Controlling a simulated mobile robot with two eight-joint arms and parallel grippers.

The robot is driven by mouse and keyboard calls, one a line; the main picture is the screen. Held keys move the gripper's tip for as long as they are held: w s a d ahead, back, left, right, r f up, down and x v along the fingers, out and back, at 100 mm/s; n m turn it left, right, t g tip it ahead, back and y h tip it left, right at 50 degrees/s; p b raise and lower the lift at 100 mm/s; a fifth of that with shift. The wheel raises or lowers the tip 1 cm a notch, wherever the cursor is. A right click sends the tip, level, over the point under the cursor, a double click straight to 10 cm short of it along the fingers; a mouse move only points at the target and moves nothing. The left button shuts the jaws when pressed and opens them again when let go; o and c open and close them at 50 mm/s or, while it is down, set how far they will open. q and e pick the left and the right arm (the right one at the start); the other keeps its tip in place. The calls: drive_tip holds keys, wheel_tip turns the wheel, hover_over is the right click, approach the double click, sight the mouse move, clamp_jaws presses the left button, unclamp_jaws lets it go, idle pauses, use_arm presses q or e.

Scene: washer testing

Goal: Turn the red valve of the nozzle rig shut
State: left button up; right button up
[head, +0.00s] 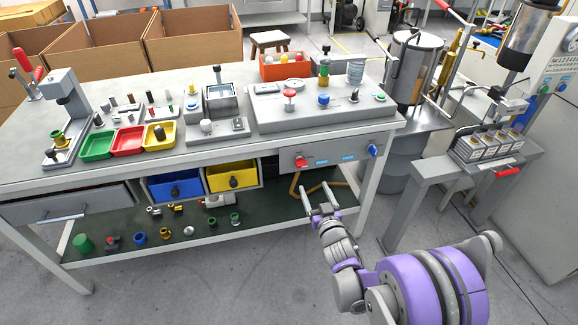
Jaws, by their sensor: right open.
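A grey rig (262,115) stands on the right part of the workbench. A red round-topped part (290,96) stands up on its top, with a blue knob (323,100) to the right. A red knob (301,162) and another blue knob (373,150) sit on the panel (338,157) on the bench's front. I cannot tell for sure which red part is the nozzle rig's valve, or its setting. My right gripper (315,188) is open and empty, in front of the bench, below the panel in the picture and apart from both red parts. My left gripper is out of view.
The workbench (215,152) holds green, red and yellow trays (128,140) and a lever press (66,95). Loose fittings lie on the lower shelf (120,219). A side stand (432,175) with a red handle is at right. The floor in front is clear.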

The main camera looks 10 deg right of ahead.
sight(302, 166)
drive_tip(key=w, duration=0.4)
drive_tip(key=w+b, duration=0.1)
drive_tip(key=w, duration=0.6)
drive_tip(key=shift+w+a+f, duration=0.3)
drive_tip(key=shift+a+f, duration=0.05)
drive_tip(key=shift+a, duration=0.05)
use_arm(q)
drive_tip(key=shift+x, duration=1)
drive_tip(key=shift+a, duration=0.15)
use_arm(e)
clamp_jaws()
